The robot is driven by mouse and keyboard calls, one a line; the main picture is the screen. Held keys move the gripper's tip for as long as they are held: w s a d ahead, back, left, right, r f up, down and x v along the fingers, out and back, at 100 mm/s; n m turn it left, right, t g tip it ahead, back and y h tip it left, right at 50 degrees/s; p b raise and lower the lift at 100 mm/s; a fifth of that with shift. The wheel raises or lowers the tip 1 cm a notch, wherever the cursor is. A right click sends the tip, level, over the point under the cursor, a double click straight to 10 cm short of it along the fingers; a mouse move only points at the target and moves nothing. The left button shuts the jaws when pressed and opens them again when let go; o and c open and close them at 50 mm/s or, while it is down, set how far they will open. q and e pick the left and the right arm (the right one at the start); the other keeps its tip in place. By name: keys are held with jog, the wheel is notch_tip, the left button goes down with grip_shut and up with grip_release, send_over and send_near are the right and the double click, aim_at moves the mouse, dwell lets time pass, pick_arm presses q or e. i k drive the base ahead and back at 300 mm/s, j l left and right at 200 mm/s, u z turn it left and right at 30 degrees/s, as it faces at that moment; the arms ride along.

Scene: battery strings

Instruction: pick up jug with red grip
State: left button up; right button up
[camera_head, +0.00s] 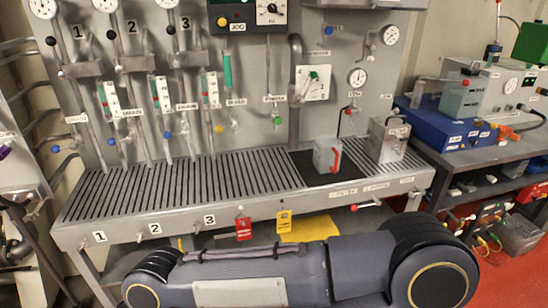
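A small grey jug (323,157) with a red grip stands upright on a dark mat (312,176), right of the middle of the slatted bench top. Its red grip is on the right side of the jug, facing partly toward me. Nothing touches the jug from my side. One of my arms lies across the bottom of the view, in front of the bench. Neither of my grippers shows in this view.
A larger metal container (388,140) stands close to the right of the jug. The slatted bench (190,195) is mostly clear to the left. A gauge panel (255,95) rises behind. A blue box (445,122) sits on a side table at right.

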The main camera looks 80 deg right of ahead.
aim_at(327, 159)
jog(key=z, duration=3.3)
jog(key=i+u, duration=0.15)
jog(key=u, duration=0.55)
jog(key=i+l+u, duration=0.2)
jog(key=i+l, duration=0.15)
jog(key=i+l+u, duration=0.25)
jog(key=l, duration=0.2)
jog(key=i+l+u, duration=0.2)
jog(key=l, duration=0.3)
jog(key=i+l, duration=0.35)
